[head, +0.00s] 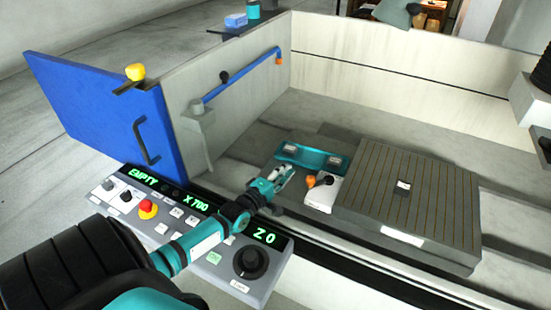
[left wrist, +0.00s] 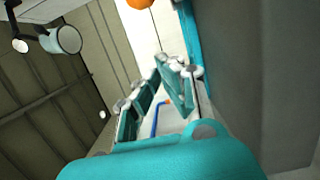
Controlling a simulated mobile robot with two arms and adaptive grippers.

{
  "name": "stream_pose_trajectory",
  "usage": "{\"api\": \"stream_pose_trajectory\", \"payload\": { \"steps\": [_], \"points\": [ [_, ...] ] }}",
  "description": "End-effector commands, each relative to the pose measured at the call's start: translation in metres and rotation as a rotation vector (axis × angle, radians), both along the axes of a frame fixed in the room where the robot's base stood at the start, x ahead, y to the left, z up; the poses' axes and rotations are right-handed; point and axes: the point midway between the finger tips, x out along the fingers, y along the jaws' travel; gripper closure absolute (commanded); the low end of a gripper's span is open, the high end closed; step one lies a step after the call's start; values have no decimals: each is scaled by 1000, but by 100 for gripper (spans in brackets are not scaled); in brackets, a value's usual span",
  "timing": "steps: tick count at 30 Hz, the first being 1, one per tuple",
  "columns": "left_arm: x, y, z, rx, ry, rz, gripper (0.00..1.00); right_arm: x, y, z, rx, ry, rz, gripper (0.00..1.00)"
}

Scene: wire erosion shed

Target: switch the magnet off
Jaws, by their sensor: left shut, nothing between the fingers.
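The magnet looks like the grey block with a striped top (head: 410,205) in the machine's basin. A white box (head: 322,196) stands against its left side, with an orange knob (head: 311,181) and a dark round part on it. My left gripper (head: 284,172) is shut and empty, just left of the orange knob and apart from it in the head view. In the left wrist view, the shut fingers (left wrist: 165,80) point up the picture. My right gripper is not in view.
A teal bar (head: 313,157) with two grey pads lies behind the gripper. My left arm crosses above the control panel (head: 175,232), which shows "EMPTY" and has a red button (head: 147,209). A blue door (head: 110,115) stands open at left. Basin walls surround the block.

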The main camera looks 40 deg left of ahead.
Motion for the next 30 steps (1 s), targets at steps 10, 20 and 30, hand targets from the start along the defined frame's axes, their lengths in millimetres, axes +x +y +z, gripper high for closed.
{"api": "stream_pose_trajectory", "payload": {
  "steps": [10, 20, 30],
  "points": [
    [18, -29, 2, -2, 1, 0, 100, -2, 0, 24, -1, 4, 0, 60],
    [15, -37, -1, 1, 0, 0, 100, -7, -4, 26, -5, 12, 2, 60],
    [16, -37, 0, -1, 0, 13, 100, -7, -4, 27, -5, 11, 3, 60]
  ]
}}
